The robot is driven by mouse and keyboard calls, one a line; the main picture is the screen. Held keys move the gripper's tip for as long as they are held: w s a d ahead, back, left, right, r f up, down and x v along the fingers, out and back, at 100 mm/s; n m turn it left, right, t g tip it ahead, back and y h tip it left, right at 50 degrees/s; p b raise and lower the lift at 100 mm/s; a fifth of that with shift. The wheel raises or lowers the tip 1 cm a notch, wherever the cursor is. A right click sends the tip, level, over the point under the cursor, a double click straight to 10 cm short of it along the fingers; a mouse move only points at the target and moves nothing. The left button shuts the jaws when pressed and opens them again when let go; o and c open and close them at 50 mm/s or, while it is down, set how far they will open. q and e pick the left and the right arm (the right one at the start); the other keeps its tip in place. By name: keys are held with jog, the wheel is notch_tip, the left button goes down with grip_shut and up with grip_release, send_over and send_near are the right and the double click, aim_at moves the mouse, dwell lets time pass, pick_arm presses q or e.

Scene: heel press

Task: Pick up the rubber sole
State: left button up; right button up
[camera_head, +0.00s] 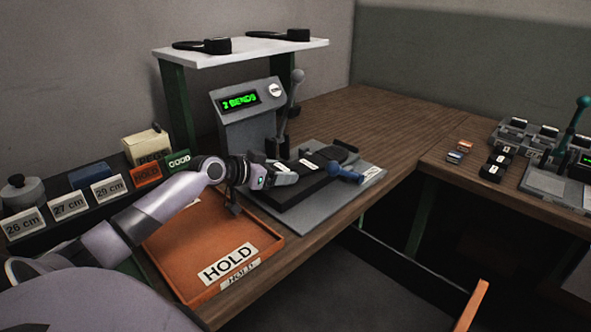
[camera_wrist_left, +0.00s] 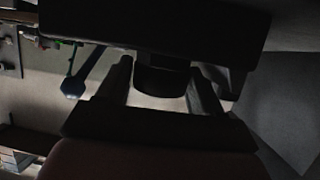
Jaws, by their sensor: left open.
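A flat black sole-shaped piece (camera_head: 334,152) lies on the grey plate of the press fixture, behind a dark block (camera_head: 300,190). My left gripper (camera_head: 288,174) is open over the near-left end of that block. In the left wrist view a dark rounded end (camera_wrist_left: 162,82) shows between my two fingers (camera_wrist_left: 160,92), with a gap on each side; I cannot tell for sure that it is the rubber sole. My right gripper is not in view.
A grey press box (camera_head: 245,112) with a "2 BENDS" display stands behind the fixture. A blue-knobbed lever (camera_head: 346,174) sits close to my gripper. The orange HOLD tray (camera_head: 190,255) is below my arm. Bare wooden bench (camera_head: 375,115) lies to the right.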

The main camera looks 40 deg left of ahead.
pick_arm(q)
jog(key=c, duration=0.8)
jog(key=shift+r, duration=0.15)
notch_tip(320, 180, up, 10)
jog(key=shift+f, duration=0.1)
